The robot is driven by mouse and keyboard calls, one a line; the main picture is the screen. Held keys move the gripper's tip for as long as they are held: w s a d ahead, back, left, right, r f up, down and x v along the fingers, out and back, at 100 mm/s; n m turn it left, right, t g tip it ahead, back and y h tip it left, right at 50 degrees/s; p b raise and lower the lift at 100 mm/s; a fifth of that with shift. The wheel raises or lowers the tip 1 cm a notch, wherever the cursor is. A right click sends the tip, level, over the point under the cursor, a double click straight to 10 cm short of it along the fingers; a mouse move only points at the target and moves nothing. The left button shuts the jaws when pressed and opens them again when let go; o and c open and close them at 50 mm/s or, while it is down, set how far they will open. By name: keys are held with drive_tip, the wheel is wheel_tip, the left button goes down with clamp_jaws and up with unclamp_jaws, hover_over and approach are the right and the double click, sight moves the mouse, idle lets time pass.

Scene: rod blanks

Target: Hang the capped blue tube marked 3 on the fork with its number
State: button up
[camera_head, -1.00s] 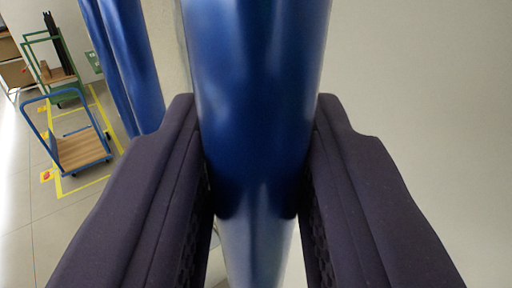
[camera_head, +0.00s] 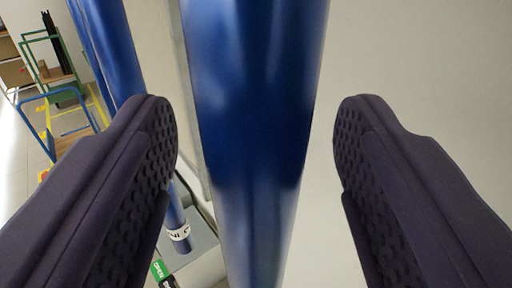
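A large blue tube (camera_head: 252,110) runs upright through the middle of the view, its top beyond the upper edge. My gripper (camera_head: 255,130) is open, with one dark padded finger on each side of the tube. A clear gap shows between the tube and each finger. No cap or number is visible on this tube, and I cannot see a fork holding it. More blue tubes (camera_head: 112,50) hang upright at the left, partly behind my left finger. The lower end of one (camera_head: 178,222) carries a white label whose marking I cannot read surely.
A grey surface (camera_head: 202,240) and a green sign (camera_head: 159,270) lie low behind the left finger. A blue trolley (camera_head: 45,115) and a green-framed rack (camera_head: 45,55) stand far left near yellow floor lines. A plain pale wall fills the right.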

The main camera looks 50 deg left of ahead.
drive_tip(key=b+v, duration=0.2)
drive_tip(key=v, duration=0.6)
